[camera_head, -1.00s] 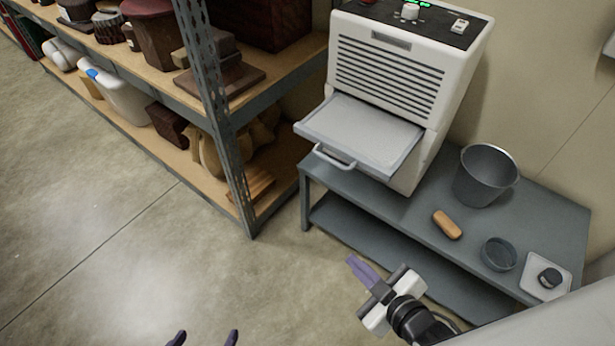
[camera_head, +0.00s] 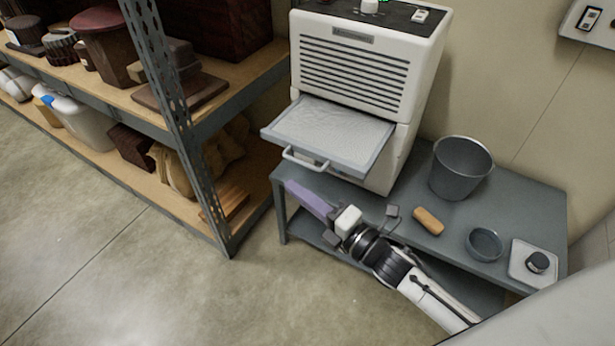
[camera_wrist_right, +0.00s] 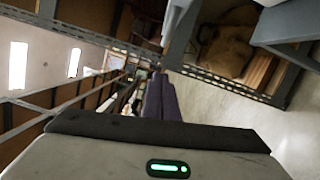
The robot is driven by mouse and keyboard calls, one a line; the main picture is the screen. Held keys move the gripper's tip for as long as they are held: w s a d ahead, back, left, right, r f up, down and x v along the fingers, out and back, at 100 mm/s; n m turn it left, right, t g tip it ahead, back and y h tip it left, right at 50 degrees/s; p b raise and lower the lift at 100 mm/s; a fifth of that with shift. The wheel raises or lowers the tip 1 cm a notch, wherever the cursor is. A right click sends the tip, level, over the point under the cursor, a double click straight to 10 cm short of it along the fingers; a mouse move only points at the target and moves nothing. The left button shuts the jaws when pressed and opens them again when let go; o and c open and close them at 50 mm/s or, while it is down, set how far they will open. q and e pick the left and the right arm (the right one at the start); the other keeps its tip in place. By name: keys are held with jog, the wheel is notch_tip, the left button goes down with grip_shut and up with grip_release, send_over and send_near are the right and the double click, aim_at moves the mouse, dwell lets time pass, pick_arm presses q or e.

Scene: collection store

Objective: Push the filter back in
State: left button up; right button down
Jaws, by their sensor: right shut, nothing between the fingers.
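The filter (camera_head: 330,133) is a flat grey tray with a front handle (camera_head: 305,160). It sticks out of the front of the white louvred unit (camera_head: 352,72), which stands on the grey table. My right gripper (camera_head: 290,187) is shut and empty, its purple fingers just below and in front of the filter's handle, apart from it in the picture. The fingers also show in the right wrist view (camera_wrist_right: 160,97). My left gripper is not in view.
The grey table (camera_head: 398,204) also holds a grey bucket (camera_head: 461,168), a tan brush-like block (camera_head: 428,220), a round dish (camera_head: 484,244) and a white plate with a dark knob (camera_head: 537,262). A metal shelf post (camera_head: 180,125) stands to the left. The floor in front is clear.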

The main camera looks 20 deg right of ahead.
jog(key=shift+w+d+r, duration=0.2)
jog(key=shift+w+d, duration=0.5)
jog(key=shift+d, duration=0.05)
jog(key=shift+w+d+r, duration=0.15)
jog(key=shift+w+d, duration=0.5)
jog(key=shift+d, duration=0.05)
